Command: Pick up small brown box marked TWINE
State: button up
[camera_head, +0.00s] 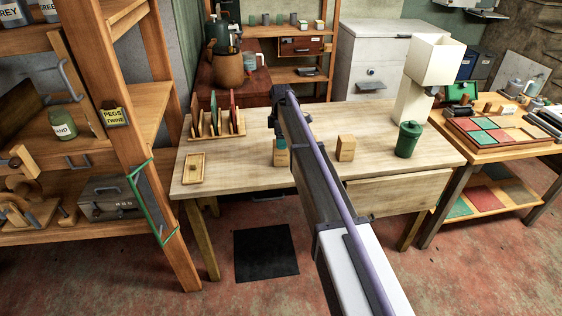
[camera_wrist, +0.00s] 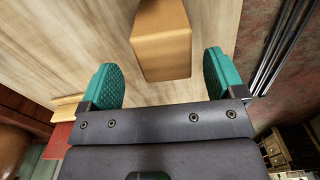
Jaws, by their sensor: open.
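A small brown box (camera_head: 281,158) stands on the pale wooden table, directly below my gripper (camera_head: 281,144). It also shows in the wrist view (camera_wrist: 162,42), where it lies ahead of and between the two teal fingers of my gripper (camera_wrist: 162,72). The fingers are spread wide, with gaps on both sides of the box, and grip nothing. A second small brown box (camera_head: 345,148) stands to the right on the table. No TWINE marking is readable on either box.
The table (camera_head: 230,168) also holds a rack of upright panels (camera_head: 216,125), a small wooden tray (camera_head: 194,168) at left and a green lidded canister (camera_head: 408,139) at right. A shelf post carries a yellow "PEGS TWINE" label (camera_head: 114,117). The table's front middle is clear.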

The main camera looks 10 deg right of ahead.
jog(key=shift+f, duration=0.25)
jog(key=f+b, duration=0.5)
jog(key=shift+s+a+f, duration=0.1)
jog(key=shift+s+f, duration=0.1)
jog(key=shift+s, duration=0.05)
jog(key=shift+r, duration=0.25)
jog(key=c, duration=1.1)
notch_tip(320, 180, up, 10)
jog(key=p, duration=1)
jog(key=shift+r+p, duration=0.2)
jog(key=shift+p, duration=0.1)
jog(key=shift+c, duration=0.2)
jog(key=shift+s, duration=0.1)
